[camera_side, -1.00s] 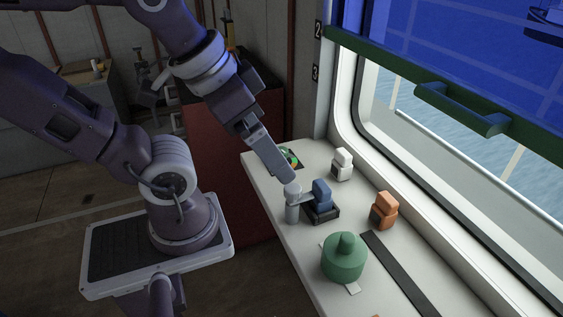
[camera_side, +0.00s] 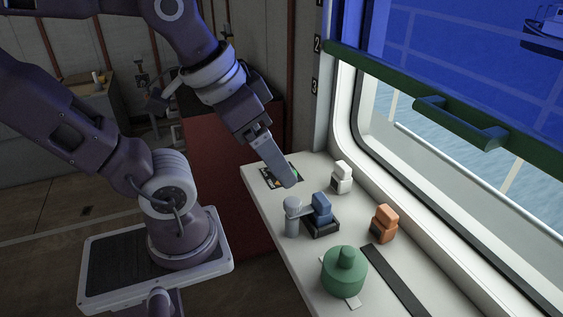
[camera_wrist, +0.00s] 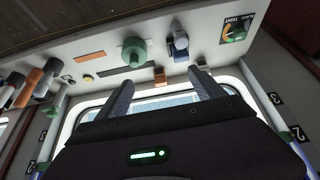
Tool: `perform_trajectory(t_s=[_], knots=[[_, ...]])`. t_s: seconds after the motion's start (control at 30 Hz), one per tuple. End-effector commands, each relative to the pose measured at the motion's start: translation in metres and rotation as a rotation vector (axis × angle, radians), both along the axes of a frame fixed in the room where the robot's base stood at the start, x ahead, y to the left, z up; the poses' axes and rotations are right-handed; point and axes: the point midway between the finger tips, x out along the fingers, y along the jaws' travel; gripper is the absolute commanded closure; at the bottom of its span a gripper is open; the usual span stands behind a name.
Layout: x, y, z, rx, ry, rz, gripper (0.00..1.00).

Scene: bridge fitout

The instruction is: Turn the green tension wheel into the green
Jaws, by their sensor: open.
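The green wheel (camera_side: 345,272), a round drum with a knob on top, stands on the white ledge near the front. It also shows in the wrist view (camera_wrist: 134,50), upper middle. A pale tab sticks out at its base. My gripper (camera_side: 290,182) points down over the far part of the ledge, well behind the wheel and apart from it. In the wrist view its two fingers (camera_wrist: 164,90) are spread with nothing between them. A dial plate with a green sector (camera_wrist: 237,28) lies at the ledge's far end; my fingers partly cover it in the side view.
A grey post (camera_side: 292,217) and a blue lever block (camera_side: 321,210) stand between my gripper and the wheel. White (camera_side: 342,178) and orange (camera_side: 384,223) blocks stand along the window side. A dark strip (camera_side: 398,280) lies right of the wheel. A green-railed blue shade (camera_side: 460,125) hangs at right.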

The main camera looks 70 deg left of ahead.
Motion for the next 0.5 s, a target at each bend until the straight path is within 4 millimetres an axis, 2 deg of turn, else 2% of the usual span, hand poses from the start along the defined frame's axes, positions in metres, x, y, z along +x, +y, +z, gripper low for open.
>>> perform_trajectory(t_s=[0.03,0.07,0.17,0.2,0.27,0.3,0.4,0.5], knots=[[0.015,0.007,0.0,-0.016,0.038,0.024,0.33],[0.028,0.014,0.0,-0.03,0.064,0.042,0.39],[0.081,0.056,-0.011,-0.077,0.166,0.127,0.41],[0.1,0.08,-0.022,-0.091,0.206,0.167,0.41],[0.123,0.121,-0.044,-0.105,0.261,0.226,0.41],[0.133,0.149,-0.06,-0.108,0.297,0.263,0.41],[0.141,0.211,-0.104,-0.105,0.377,0.335,0.41],[0.137,0.252,-0.136,-0.095,0.433,0.377,0.41]])
